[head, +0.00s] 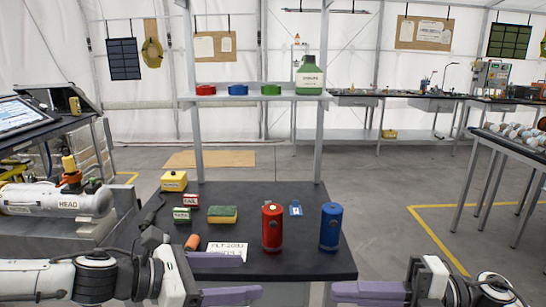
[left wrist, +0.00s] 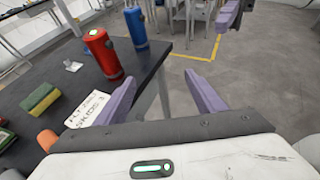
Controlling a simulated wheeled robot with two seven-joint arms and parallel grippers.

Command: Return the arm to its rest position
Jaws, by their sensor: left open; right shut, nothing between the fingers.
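My left gripper (head: 238,277) is open and empty, its two purple fingers spread at the near edge of the dark table. My right gripper (head: 338,290) is shut and empty, low at the front, off the table's near right corner. A purple finger at the top of the left wrist view seems to be part of it. Both forearms come in low from the sides.
The dark table (head: 300,262) holds a red canister (head: 272,228), a blue canister (head: 330,226), a sponge (head: 222,214), a yellow box (head: 174,181), an orange item (head: 192,242) and a paper label (head: 227,250). A shelf (head: 260,97) stands behind. The floor right of the table is free.

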